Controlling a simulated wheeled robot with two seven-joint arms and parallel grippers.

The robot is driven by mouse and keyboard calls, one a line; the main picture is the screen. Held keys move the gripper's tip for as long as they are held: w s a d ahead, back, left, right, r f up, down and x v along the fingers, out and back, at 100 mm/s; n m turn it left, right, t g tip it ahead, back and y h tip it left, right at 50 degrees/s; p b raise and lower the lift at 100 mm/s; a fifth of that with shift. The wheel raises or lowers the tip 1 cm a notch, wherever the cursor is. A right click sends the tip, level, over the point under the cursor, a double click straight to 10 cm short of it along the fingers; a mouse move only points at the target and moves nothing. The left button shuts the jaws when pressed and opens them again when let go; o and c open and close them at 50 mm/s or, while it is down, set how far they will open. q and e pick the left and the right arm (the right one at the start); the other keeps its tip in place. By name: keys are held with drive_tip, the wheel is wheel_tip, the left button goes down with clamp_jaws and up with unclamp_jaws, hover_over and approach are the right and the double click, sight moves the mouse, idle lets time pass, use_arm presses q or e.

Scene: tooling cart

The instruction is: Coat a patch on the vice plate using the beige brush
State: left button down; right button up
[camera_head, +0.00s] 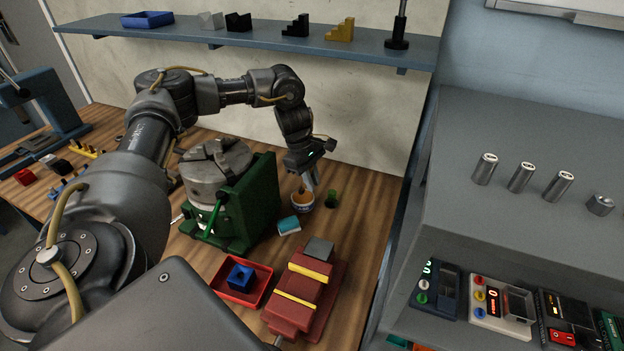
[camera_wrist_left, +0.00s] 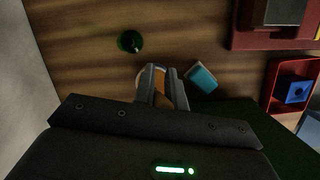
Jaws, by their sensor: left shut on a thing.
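My left gripper (camera_head: 312,184) points down at the back of the wooden bench, over a small round pot (camera_head: 303,200) with an orange-brown top. In the left wrist view the fingers (camera_wrist_left: 163,90) are close together around a narrow beige-brown piece, which I take to be the beige brush (camera_wrist_left: 161,101). The fingers hide most of it, and I cannot tell whether its tip is inside the pot. The red vice (camera_head: 292,308) with yellow strips lies nearer the front. A grey plate (camera_head: 319,248) shows at its far end, apart from the gripper. My right gripper is not in view.
A teal block (camera_head: 289,225) and a green cylinder (camera_head: 331,199) stand close to the pot. A green machine with a grey chuck (camera_head: 262,195) is left of the gripper. A red tray (camera_head: 263,285) holds a blue block (camera_head: 240,276). A shelf (camera_head: 270,38) runs above.

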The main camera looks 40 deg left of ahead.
use_arm(q)
drive_tip(key=shift+f+b, duration=0.35)
drive_tip(key=shift+f, duration=0.25)
idle(0.3)
idle(1.1)
drive_tip(key=shift+r, duration=0.15)
